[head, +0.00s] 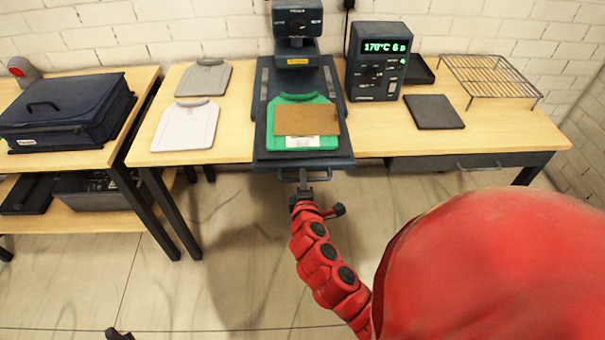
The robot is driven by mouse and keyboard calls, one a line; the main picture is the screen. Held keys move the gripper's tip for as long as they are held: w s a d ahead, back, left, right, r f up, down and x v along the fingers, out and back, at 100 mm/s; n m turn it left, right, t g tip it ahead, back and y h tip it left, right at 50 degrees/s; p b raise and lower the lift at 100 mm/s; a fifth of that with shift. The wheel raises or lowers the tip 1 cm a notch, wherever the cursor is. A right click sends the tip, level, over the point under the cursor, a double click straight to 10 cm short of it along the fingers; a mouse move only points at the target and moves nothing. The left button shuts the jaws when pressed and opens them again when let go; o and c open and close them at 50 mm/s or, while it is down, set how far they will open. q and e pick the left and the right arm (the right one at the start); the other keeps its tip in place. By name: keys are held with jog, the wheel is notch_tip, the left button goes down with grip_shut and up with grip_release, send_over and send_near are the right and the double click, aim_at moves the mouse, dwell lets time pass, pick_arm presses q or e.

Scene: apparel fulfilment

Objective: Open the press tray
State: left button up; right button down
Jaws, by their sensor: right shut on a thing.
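The heat press (297,22) stands at the back of the table. Its dark press tray (262,140) lies out in front of the press head, with its front end over the table's front edge. A green shirt (285,118) lies flat on the tray, with a brown sheet (306,121) and a white patch on it. My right gripper (303,190) is shut on the tray handle (303,175) at the tray's front. A small dark part at the bottom edge seems to be my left gripper (119,334); its jaws cannot be made out.
A control box (378,62) reading 170°C stands right of the press. A dark pad (434,112) and a wire rack (490,77) lie further right. A white shirt (186,127) and a grey shirt (204,78) lie left. A blue case (62,108) sits on the left table. The floor in front is clear.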

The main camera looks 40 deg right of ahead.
jog(key=shift+v, duration=0.75)
jog(key=shift+f, duration=0.2)
jog(key=c, duration=0.8)
grip_release()
jog(key=shift+d, duration=0.1)
jog(key=shift+c, duration=0.2)
jog(key=p+v, duration=0.6)
jog(key=v, duration=1.1)
jog(key=shift+s, duration=0.2)
